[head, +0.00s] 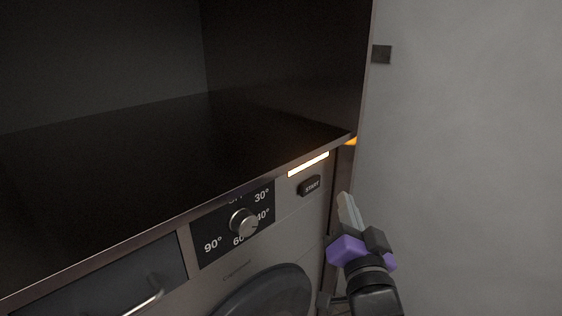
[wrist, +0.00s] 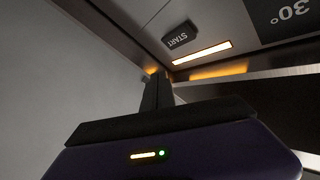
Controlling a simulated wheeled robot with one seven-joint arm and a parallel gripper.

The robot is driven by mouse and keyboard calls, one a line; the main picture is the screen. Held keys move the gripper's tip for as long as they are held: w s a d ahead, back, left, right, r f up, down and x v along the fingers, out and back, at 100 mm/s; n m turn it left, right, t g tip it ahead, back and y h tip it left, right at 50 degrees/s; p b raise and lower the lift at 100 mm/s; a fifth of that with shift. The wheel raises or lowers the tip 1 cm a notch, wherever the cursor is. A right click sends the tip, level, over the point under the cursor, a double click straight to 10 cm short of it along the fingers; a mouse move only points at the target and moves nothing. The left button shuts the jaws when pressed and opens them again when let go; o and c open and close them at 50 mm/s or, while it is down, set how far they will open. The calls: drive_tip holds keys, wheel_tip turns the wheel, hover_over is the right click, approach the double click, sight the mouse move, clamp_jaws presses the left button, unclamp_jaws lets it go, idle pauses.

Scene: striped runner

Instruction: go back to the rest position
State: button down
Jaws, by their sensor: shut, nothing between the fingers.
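My gripper (head: 346,203) is at the right of the head view, with a purple body and grey fingers. Its fingers are together and hold nothing. It is in front of the right edge of the washing machine (head: 290,221), below and right of the START button (head: 310,185). In the wrist view my gripper's fingers (wrist: 157,88) point up toward the front panel, apart from the START button (wrist: 180,35). A lit strip (head: 308,164) glows above the button.
A dial (head: 243,223) with temperature marks sits left of the button. A drawer handle (head: 143,304) is at lower left and the round door (head: 268,296) below. A dark worktop (head: 150,150) lies above. The plain grey wall (head: 470,160) is at right, with free room before it.

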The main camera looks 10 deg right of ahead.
drive_tip(key=s+f+n+g+y, duration=0.1)
drive_tip(key=s+f, duration=0.5)
drive_tip(key=s, duration=0.7)
drive_tip(key=s+f+n+g+y, duration=0.1)
drive_tip(key=s+f+n, duration=0.3)
drive_tip(key=s, duration=1)
drive_tip(key=s+f+n+g+y, duration=0.1)
drive_tip(key=s+f+n+g, duration=0.2)
drive_tip(key=s+f, duration=0.7)
drive_tip(key=s, duration=0.4)
drive_tip(key=shift+s, duration=0.2)
